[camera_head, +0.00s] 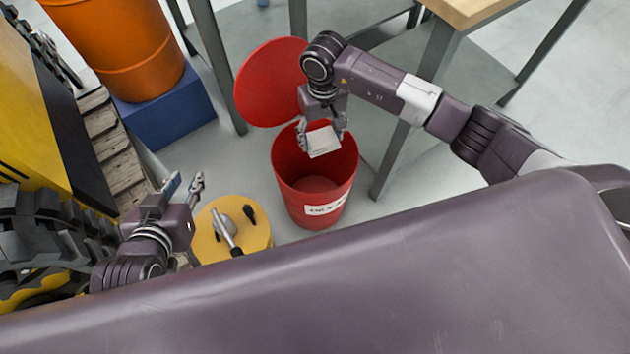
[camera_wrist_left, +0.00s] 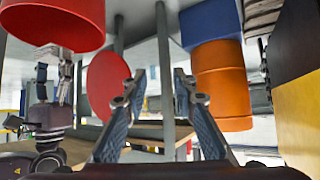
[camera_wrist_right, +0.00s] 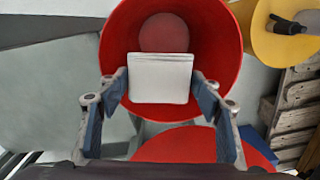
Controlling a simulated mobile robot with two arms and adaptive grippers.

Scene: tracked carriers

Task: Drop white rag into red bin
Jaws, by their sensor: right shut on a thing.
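The white rag (camera_head: 323,142) is folded into a flat square. My right gripper (camera_head: 322,132) is shut on it and holds it over the mouth of the red bin (camera_head: 310,219). In the right wrist view the rag (camera_wrist_right: 160,78) lies between the fingers, with the bin's round opening (camera_wrist_right: 122,45) behind it. The bin stands upright with its red lid (camera_head: 268,85) swung open at the back; its visible floor looks empty. My left gripper (camera_head: 185,184) is open and empty, left of the bin; its spread fingers also show in the left wrist view (camera_wrist_left: 155,88).
A yellow round stool-like object (camera_head: 250,238) with tools on it stands left of the bin. An orange barrel (camera_head: 130,50) on a blue block (camera_head: 175,118) is at the back left. A wood-topped table (camera_head: 465,12) with grey legs is at the right. A yellow tracked machine (camera_head: 30,120) borders the left.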

